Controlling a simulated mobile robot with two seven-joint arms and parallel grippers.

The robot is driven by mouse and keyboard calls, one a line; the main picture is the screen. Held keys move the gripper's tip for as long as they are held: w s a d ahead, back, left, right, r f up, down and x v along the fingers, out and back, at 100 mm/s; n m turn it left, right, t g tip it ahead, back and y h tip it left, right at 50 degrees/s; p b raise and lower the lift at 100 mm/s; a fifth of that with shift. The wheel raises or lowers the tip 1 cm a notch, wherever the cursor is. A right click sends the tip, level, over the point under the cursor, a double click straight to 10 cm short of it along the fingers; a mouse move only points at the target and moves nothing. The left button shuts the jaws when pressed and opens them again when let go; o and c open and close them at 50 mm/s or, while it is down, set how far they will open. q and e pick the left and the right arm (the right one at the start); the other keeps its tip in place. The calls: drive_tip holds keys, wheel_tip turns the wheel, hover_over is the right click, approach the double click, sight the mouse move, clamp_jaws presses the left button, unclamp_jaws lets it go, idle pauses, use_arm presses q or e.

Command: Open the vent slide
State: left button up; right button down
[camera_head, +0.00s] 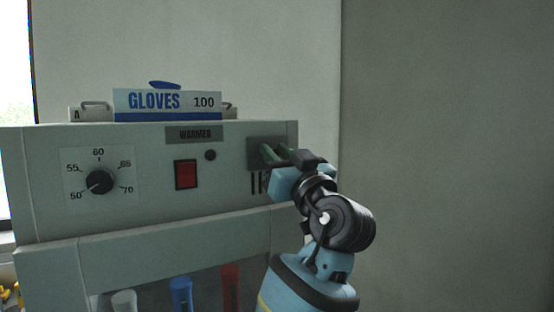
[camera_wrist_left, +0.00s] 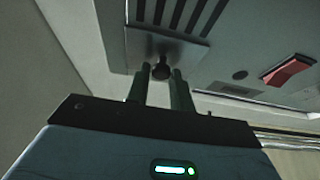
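The vent slide is a grey plate (camera_head: 254,146) at the right end of the warmer's front panel, with dark vent slots (camera_head: 255,184) showing below it. In the left wrist view the slide plate (camera_wrist_left: 140,46) carries a small dark knob (camera_wrist_left: 161,71), with several open slots (camera_wrist_left: 167,12) beside the plate. My left gripper (camera_head: 275,153) is at the plate and partly covers it and the slots. In the wrist view its two fingers stand apart, one on each side of the knob, with narrow gaps visible. My right gripper is not in view.
The warmer (camera_head: 225,205) has a dial (camera_head: 99,181), a red switch (camera_head: 186,174) and a small dark round part (camera_head: 210,155) on its front. A gloves box (camera_head: 165,104) stands on top. Coloured tubes (camera_head: 181,292) show below. The space right of the warmer is clear up to the wall.

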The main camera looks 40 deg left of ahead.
use_arm(q)
drive_tip(key=o, duration=0.3)
drive_tip(key=b+v, duration=0.1)
drive_tip(key=v, duration=0.6)
drive_tip(key=shift+s+d+f+b, duration=0.1)
drive_tip(key=shift+d+f+b, duration=0.05)
drive_tip(key=shift+d+b, duration=0.25)
